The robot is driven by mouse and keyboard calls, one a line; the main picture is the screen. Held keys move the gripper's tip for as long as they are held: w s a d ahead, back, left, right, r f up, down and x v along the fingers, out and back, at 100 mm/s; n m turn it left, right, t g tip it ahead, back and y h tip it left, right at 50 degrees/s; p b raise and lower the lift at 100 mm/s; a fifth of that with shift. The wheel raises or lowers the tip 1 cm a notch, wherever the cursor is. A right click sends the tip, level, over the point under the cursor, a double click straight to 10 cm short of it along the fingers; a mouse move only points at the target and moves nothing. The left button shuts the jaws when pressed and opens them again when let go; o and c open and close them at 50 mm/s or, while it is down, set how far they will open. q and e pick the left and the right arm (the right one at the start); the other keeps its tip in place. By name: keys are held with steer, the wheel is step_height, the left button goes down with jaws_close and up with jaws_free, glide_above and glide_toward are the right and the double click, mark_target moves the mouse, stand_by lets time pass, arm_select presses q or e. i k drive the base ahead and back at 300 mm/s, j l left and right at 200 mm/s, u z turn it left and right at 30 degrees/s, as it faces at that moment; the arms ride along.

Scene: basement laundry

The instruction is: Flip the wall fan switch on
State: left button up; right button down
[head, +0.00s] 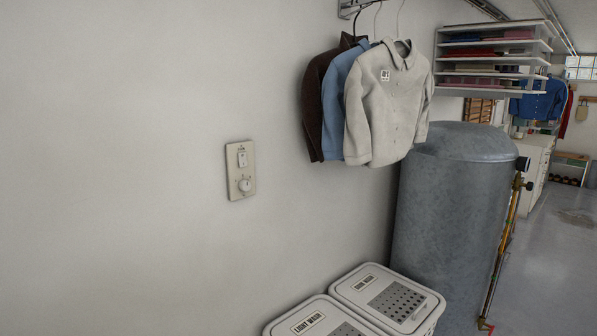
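The wall fan switch (242,158) is a small light rocker on the upper part of a beige wall plate (233,186). A round dial (245,185) sits below it on the same plate. The plate is fixed to the pale wall, left of the hanging shirts. The switch is too small to tell whether it is on or off. Neither of my grippers shows in the head view.
Shirts (385,105) hang from a wall rail right of the plate. Two lidded hampers (425,305) stand below, one labelled "LIGHT WASH". A large grey tank (450,215) stands at right. The wall around the plate is bare; open floor (550,270) lies far right.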

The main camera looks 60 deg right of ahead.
mark_target(241, 155)
steer(key=z, duration=1.45)
